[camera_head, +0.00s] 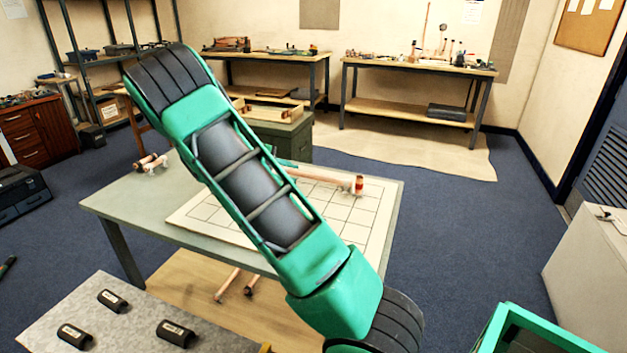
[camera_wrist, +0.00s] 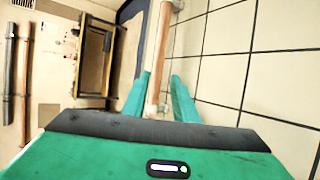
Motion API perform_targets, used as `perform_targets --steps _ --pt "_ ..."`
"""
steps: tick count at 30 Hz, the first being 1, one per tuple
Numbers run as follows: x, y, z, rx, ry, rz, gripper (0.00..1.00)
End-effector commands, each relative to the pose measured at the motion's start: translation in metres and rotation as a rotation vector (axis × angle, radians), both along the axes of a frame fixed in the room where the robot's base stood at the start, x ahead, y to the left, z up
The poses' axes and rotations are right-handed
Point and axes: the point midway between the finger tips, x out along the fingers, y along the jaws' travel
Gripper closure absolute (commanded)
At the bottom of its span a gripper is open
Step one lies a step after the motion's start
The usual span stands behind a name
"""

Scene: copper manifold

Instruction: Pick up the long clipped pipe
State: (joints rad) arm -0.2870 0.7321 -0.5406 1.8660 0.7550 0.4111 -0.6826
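A long copper pipe (camera_head: 335,180) lies on the gridded white board (camera_head: 365,205) on the worktable. In the wrist view the pipe (camera_wrist: 158,55) runs down between the two green fingers of my gripper (camera_wrist: 159,98). The fingers are apart, with a narrow gap seen on the right side of the pipe. I cannot tell whether the left finger touches it. In the head view my gripper is mostly hidden behind my arm.
Short copper pieces (camera_head: 150,163) lie at the table's left corner. More pipes (camera_head: 228,285) lie on the lower shelf. A green chest with a wooden tray (camera_head: 270,112) stands behind the table. A grey surface with black labelled blocks (camera_head: 113,301) is at front left.

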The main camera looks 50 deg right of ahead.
Motion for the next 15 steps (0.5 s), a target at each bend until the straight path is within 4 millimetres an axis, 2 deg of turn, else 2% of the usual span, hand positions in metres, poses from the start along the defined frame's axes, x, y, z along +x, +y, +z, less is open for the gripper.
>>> perform_targets --steps 4,15 --pt "-0.003 -0.021 -0.012 0.0 0.002 -0.004 0.74" --pt "-0.01 -0.048 -0.024 0.001 0.0 -0.005 0.74"
